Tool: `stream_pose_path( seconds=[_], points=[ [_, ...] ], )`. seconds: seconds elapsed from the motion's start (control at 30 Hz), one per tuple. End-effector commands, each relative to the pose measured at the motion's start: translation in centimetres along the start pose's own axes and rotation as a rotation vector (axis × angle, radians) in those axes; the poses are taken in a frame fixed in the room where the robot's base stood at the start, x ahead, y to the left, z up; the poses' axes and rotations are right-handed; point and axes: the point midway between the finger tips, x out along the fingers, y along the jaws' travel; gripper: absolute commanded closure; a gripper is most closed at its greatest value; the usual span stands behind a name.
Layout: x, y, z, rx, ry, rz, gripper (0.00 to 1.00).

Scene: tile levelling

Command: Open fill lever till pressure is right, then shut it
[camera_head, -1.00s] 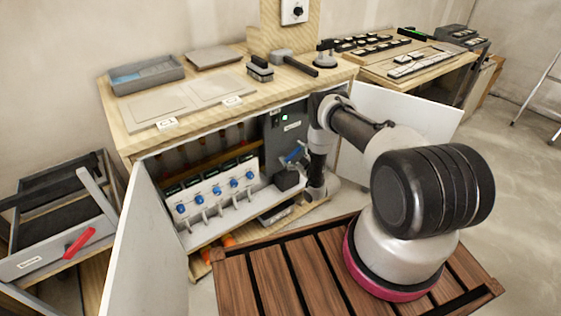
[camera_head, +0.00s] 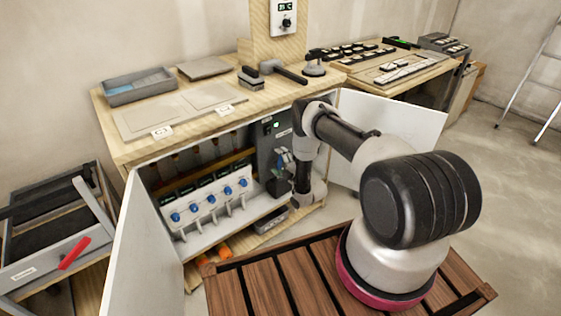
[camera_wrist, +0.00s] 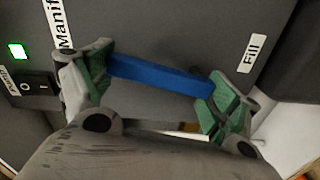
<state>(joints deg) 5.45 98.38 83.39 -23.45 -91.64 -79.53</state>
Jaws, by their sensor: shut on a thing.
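My gripper (camera_wrist: 163,90) is shut on the blue fill lever (camera_wrist: 158,75), its green-padded fingers at the two ends of the bar. In the wrist view the lever lies across the dark panel face, tilted slightly down to the right. A "Fill" label (camera_wrist: 252,53) is at upper right. In the head view my gripper (camera_head: 283,166) is at the dark manifold unit (camera_head: 266,149) inside the open cabinet, and largely hides the lever. A small display (camera_head: 286,7) on the wooden post is lit, but its reading is too small to tell.
A lit green lamp (camera_wrist: 18,51) and a black rocker switch (camera_wrist: 36,87) sit left of the lever. A row of blue-knobbed valves (camera_head: 208,201) stands left in the cabinet. Open white doors flank it on the left (camera_head: 150,250) and right (camera_head: 375,115).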

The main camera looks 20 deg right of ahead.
Motion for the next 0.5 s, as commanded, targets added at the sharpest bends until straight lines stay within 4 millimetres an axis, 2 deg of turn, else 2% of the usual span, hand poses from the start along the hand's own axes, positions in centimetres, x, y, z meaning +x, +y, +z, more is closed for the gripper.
stream_pose_path(
  seconds=[0.2, 0.5],
  points=[
    [0.02, -0.17, -0.58, -0.122, 0.001, 0.0, 0.54],
    [0.0, -0.3, -0.85, -0.201, 0.001, -0.001, 0.54]
  ],
)
